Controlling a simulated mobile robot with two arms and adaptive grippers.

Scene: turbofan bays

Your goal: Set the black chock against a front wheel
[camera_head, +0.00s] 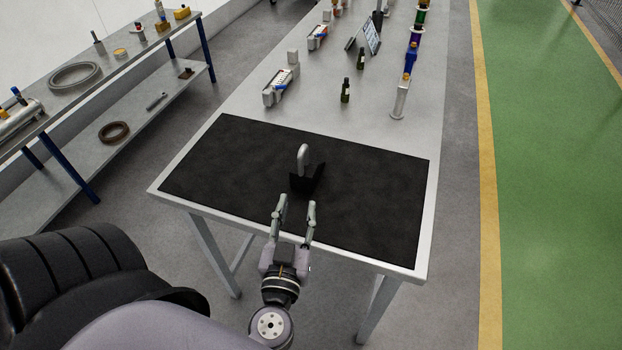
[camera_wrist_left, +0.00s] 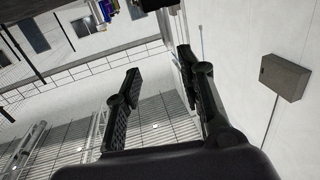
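The black chock (camera_head: 308,180) stands on the black mat (camera_head: 228,168), near the middle of the table's front part. A light grey looped handle (camera_head: 303,155) rises from it. My left gripper (camera_head: 297,203) is at the front edge of the mat, just in front of the chock. Its two fingers are spread and point towards the chock, with nothing held between them. How high it is over the mat is hard to tell. The left wrist view also shows its spread fingers (camera_wrist_left: 160,85) with an empty gap. My right gripper is not in view. No front wheel shows clearly.
The long table (camera_head: 330,85) carries small dark bottles (camera_head: 345,90), white boxes (camera_head: 276,88) and a tablet (camera_head: 372,36) farther back. A shelf bench (camera_head: 122,66) with rings and tools stands at the left. The green floor lane (camera_head: 540,180) at the right is clear.

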